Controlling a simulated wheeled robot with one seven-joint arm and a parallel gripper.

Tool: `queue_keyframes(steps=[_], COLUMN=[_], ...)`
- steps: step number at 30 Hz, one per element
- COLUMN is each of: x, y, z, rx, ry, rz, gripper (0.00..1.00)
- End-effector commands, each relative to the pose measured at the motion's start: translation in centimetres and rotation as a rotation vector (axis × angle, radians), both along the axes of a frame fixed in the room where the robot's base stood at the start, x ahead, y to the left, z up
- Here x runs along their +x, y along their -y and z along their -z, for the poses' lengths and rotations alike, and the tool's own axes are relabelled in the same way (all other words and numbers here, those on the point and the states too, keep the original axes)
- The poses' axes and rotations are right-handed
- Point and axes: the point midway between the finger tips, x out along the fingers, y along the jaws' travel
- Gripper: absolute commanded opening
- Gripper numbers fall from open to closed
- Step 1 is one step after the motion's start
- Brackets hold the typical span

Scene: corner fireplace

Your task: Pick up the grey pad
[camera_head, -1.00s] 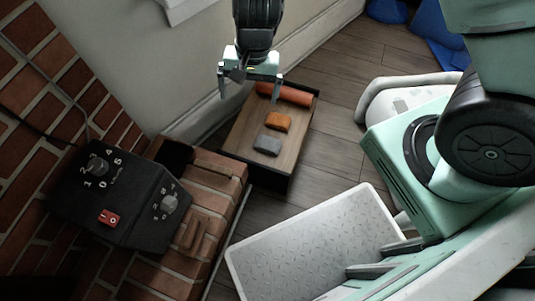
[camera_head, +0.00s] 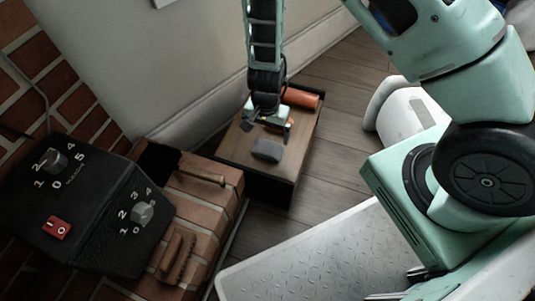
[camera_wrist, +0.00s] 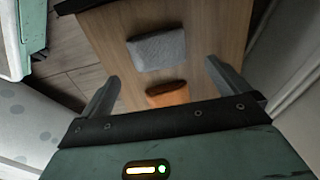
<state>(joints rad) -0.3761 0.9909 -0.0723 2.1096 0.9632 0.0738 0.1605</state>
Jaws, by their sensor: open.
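The grey pad (camera_head: 267,150) lies flat on the wooden top of a small table (camera_head: 236,145). In the wrist view the grey pad (camera_wrist: 158,50) lies ahead of my gripper (camera_wrist: 160,75), roughly between the lines of its two fingers and beyond their tips. My gripper (camera_head: 266,122) hangs low over the table, just behind the pad in the head view. Its jaws are apart with nothing between them that I can see held. An orange pad (camera_wrist: 168,93) lies nearer my gripper in the wrist view; in the head view my gripper mostly hides it.
An orange-red roll (camera_head: 301,97) lies at the table's back edge. A wall stands behind and left. A brick ledge (camera_head: 210,195) with a black control box (camera_head: 100,190) is at the left. Wooden floor (camera_head: 335,150) is open to the table's right.

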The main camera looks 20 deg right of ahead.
Motion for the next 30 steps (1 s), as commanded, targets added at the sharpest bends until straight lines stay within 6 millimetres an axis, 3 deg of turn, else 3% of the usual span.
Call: queue_keyframes(steps=[1, 3, 11, 22, 30], x=[0.0, 0.0, -0.1, -0.4, -0.4], y=[0.0, 0.0, 0.0, 0.2, 0.1], z=[1.3, 2.0, 3.0, 7.4, 7.6], rx=[0.001, -0.001, 0.0, 0.0, 0.0], ry=[-0.001, -0.001, 0.0, 0.0, 0.0], rz=[0.0, -0.001, -0.001, -0.001, -0.002], gripper=[1.0, 1.0, 1.0, 1.0, 1.0])
